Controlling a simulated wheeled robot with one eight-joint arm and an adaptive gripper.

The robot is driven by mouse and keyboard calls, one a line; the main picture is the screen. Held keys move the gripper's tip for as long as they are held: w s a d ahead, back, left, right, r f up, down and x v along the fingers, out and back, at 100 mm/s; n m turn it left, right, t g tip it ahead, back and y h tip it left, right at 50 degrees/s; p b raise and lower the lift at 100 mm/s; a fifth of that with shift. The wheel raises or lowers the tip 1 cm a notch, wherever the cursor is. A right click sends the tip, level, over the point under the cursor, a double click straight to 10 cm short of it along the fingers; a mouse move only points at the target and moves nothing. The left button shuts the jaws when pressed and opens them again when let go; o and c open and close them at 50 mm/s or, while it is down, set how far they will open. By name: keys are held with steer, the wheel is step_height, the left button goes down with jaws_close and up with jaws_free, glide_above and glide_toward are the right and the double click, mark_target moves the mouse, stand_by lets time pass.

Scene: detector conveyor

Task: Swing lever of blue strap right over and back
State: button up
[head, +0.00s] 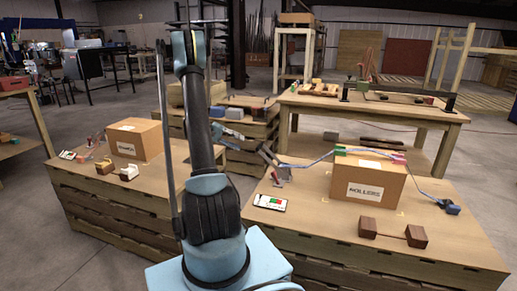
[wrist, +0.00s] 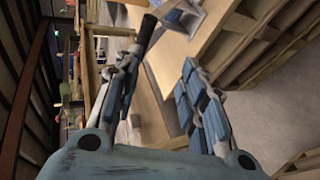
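The blue strap (head: 310,161) runs over the cardboard box (head: 368,190) on the right-hand crate table. To the left of the box, a small grey metal piece with a red part (head: 281,174) stands at the strap's end; I cannot make out its lever clearly. A blue piece (head: 447,206) lies at the strap's right end. My gripper (head: 268,157) is just above and left of the grey piece. In the wrist view my gripper (wrist: 165,95) has its fingers spread with nothing between them. A dark bar (wrist: 147,30) and a blue-grey piece (wrist: 183,14) show beyond the fingertips.
Another box (head: 134,139) stands on the left crate table. A wooden workbench (head: 370,108) stands behind.

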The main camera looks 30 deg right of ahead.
mark_target(260, 146)
steer(key=w+a+r+h, duration=0.1)
steer(key=a+h, duration=0.2)
steer(key=a, duration=0.2)
steer(key=x, duration=1.7)
steer(key=shift+d, duration=0.1)
steer(key=shift+c, duration=0.6)
